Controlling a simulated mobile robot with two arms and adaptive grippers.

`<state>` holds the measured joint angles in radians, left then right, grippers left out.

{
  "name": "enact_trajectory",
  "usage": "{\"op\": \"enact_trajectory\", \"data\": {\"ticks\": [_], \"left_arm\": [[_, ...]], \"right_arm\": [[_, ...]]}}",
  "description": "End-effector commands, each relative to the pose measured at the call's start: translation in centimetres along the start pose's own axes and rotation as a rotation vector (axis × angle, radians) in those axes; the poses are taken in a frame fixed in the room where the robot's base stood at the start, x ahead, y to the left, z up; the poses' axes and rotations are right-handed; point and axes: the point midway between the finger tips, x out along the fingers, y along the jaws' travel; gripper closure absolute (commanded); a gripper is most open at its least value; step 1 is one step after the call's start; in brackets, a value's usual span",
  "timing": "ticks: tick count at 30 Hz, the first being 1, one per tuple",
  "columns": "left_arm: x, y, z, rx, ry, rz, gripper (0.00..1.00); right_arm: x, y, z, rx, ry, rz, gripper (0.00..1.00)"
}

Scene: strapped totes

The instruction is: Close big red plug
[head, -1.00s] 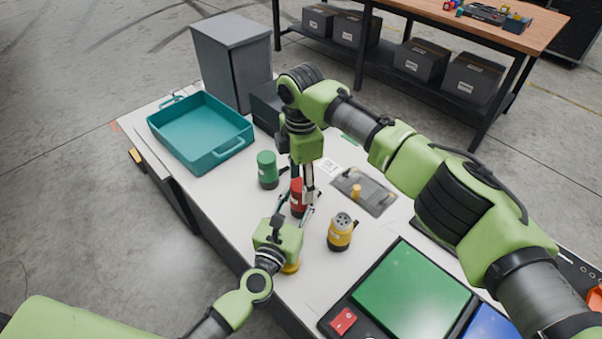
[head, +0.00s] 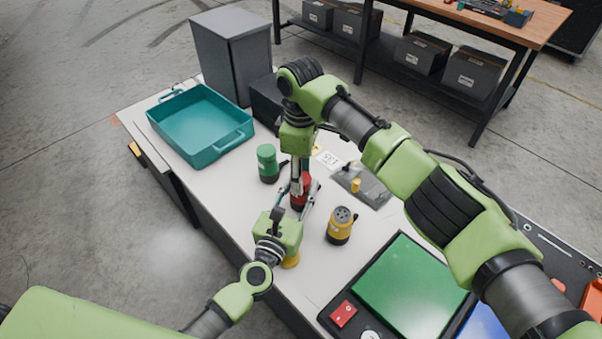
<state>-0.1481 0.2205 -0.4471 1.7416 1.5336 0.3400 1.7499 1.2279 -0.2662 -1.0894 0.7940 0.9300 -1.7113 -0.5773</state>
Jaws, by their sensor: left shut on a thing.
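The big red plug (head: 304,194) stands upright on the white tabletop, near its middle, partly covered by both grippers. My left gripper (head: 297,193) reaches in from the front and is shut on the red plug, one finger on each side. My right gripper (head: 299,182) comes down from above with its fingers over the top of the plug. They overlap the plug and the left fingers, so I cannot tell whether they are shut or what they touch. The plug's top is hidden.
A green plug (head: 267,163) stands to the left, a yellow plug (head: 340,226) to the right. Another yellow piece (head: 291,260) is partly behind my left gripper. A teal tray (head: 201,151), a grey metal plate (head: 371,189) and a green panel (head: 412,284) lie around.

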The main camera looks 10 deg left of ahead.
Motion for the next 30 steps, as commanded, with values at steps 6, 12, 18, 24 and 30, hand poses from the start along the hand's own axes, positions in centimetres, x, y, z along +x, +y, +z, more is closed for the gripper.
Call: {"op": "enact_trajectory", "data": {"ticks": [6,12,18,24,30], "left_arm": [[0.00,-0.06,0.04,0.000,-0.001,-0.001,1.00],[-0.01,-0.07,0.03,0.000,0.000,-0.001,1.00],[-0.01,-0.08,0.03,0.000,0.000,-0.002,1.00],[-0.01,-0.06,0.03,0.000,0.000,-0.001,1.00],[0.00,-0.04,0.03,0.000,0.000,-0.001,1.00]], "right_arm": [[0.07,-0.08,-0.13,0.426,0.003,-0.002,0.90],[0.00,0.02,-0.05,0.625,0.001,0.001,0.90],[0.00,0.03,-0.05,0.621,0.001,0.001,0.45],[0.01,0.02,-0.03,0.620,0.001,0.001,0.45],[-0.62,0.07,-0.08,0.619,0.003,0.002,0.45]]}}
